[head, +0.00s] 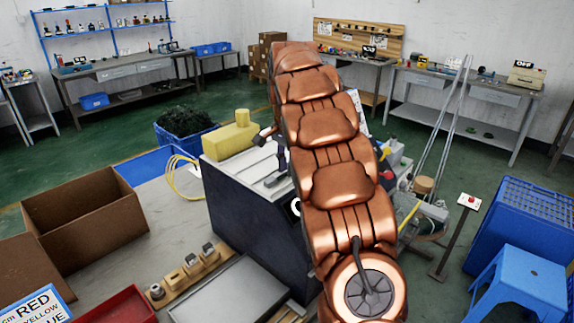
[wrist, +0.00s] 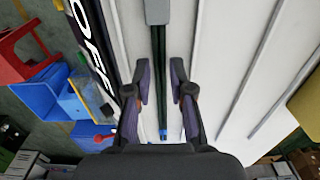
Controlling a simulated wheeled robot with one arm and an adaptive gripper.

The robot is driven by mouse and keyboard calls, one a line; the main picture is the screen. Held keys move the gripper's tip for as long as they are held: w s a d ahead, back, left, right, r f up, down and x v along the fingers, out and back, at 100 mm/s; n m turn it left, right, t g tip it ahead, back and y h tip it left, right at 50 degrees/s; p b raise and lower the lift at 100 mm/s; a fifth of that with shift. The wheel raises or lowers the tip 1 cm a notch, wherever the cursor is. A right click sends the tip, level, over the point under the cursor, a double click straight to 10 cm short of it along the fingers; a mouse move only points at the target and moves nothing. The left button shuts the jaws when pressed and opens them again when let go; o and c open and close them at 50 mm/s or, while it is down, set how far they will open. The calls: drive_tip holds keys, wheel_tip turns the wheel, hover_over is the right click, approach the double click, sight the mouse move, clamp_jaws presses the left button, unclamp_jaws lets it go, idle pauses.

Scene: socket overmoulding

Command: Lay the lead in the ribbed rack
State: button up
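In the wrist view my gripper (wrist: 160,82) is open, its two dark fingers apart on either side of a dark lead (wrist: 158,62). A narrow gap seems to show between the lead and each finger. The lead has a grey block-like end (wrist: 158,11) at the top and a blue tip (wrist: 166,132) near the gripper's base. It lies along a white surface with thin grey ribs (wrist: 229,70), which looks like the ribbed rack. I cannot tell whether the lead touches that surface.
A dark panel with white lettering (wrist: 92,40) and blue bins (wrist: 40,92) lie left in the wrist view. In the head view a dark machine (head: 245,205) with a yellow block (head: 228,140) stands beside my arm. Blue crates (head: 525,225) and a stool (head: 522,285) stand right.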

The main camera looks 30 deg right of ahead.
drive_tip(key=o, duration=0.3)
